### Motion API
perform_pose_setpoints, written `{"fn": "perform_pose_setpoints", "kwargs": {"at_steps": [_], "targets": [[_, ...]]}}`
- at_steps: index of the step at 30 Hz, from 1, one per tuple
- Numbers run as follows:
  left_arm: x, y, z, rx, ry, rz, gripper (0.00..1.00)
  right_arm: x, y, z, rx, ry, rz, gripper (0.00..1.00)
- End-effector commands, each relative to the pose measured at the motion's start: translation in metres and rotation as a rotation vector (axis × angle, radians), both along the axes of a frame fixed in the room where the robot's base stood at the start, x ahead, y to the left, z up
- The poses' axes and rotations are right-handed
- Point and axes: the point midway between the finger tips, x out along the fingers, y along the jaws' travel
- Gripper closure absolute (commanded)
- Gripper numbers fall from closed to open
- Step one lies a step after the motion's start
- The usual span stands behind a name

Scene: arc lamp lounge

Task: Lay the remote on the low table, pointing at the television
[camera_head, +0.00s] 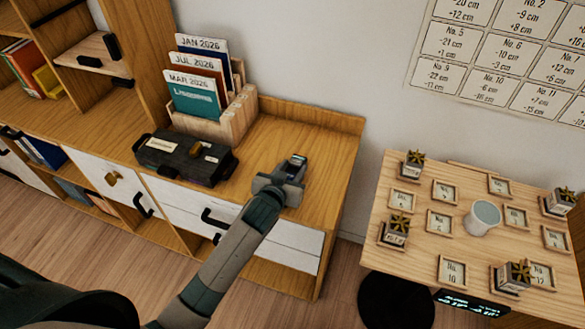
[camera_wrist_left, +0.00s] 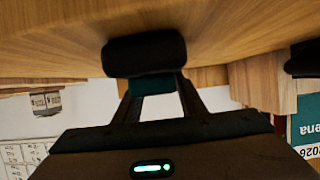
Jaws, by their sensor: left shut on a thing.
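My left gripper (camera_head: 293,168) is over the right part of the wooden cabinet top. It is shut on a small dark block with rounded ends (camera_wrist_left: 145,55). In the left wrist view the block sits between the fingertips, close to the wooden surface, with a teal patch below it. I cannot tell whether this block is the remote, or whether it touches the wood. I make out no television. A light wooden table (camera_head: 405,173) stands at the right; I cannot tell whether it is the low table. My right gripper is not in view.
A black case (camera_head: 187,158) and a wooden file holder (camera_head: 242,115) with upright folders stand left of my gripper on the cabinet top (camera_head: 325,150). The right table holds several labelled frames, star-topped blocks and a white cup (camera_head: 482,217). A black round thing (camera_head: 395,300) is below it.

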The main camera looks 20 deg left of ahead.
Motion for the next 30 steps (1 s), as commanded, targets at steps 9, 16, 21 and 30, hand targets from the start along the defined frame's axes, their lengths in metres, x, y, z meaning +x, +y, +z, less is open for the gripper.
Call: {"fn": "perform_pose_setpoints", "kwargs": {"at_steps": [9,16,21,30], "targets": [[0.000,0.000,0.000,0.000,0.000,0.000,0.44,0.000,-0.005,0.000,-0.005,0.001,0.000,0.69],[-0.002,0.000,0.003,0.000,-0.001,-0.001,0.44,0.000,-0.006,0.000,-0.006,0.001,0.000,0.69],[-0.014,0.000,0.007,-0.001,-0.001,0.000,0.44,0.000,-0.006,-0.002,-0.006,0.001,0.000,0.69],[-0.058,0.002,0.025,-0.001,0.000,0.000,0.44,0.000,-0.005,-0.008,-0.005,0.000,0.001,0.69]]}}
